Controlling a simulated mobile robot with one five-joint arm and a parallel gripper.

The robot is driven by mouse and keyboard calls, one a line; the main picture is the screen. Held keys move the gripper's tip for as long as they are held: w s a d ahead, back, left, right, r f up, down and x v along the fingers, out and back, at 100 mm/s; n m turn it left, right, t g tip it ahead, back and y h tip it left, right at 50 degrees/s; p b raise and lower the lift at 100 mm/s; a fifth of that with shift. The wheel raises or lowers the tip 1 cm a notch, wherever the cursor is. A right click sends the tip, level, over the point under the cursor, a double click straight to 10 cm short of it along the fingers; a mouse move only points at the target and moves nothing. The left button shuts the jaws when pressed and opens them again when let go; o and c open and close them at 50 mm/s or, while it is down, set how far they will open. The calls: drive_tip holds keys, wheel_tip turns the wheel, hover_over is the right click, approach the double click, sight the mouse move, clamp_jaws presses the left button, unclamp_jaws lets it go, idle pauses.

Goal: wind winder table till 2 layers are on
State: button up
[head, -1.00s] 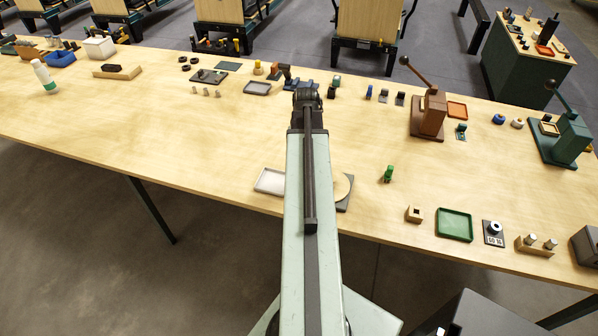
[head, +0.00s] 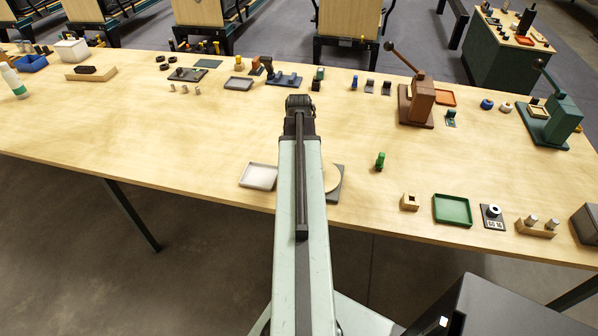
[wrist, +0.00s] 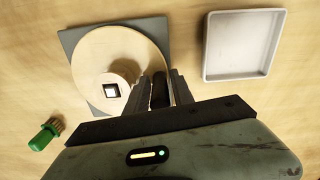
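The winder table is a round pale disc on a flat grey square base, with a pale hub that has a square hole. It shows in the wrist view (wrist: 112,45); in the head view (head: 332,178) my arm hides much of it. My gripper (wrist: 161,85) is over the disc's edge, beside the hub. Its fingers stand close on both sides of a dark upright peg (wrist: 158,92), with no clear gap. The peg's foot is hidden. In the head view my gripper's fingers are hidden behind my arm. I cannot make out any wound layers on the hub.
A shallow pale tray (wrist: 243,45) lies beside the winder. A small green piece (wrist: 43,136) with a brass-coloured end lies on its other side. A green tray (head: 452,210), a brown lever press (head: 418,103) and a green press (head: 556,122) stand to the right. The bench's left front is clear.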

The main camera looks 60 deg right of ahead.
drive_tip(key=shift+r, duration=0.1)
clamp_jaws()
idle(1.3)
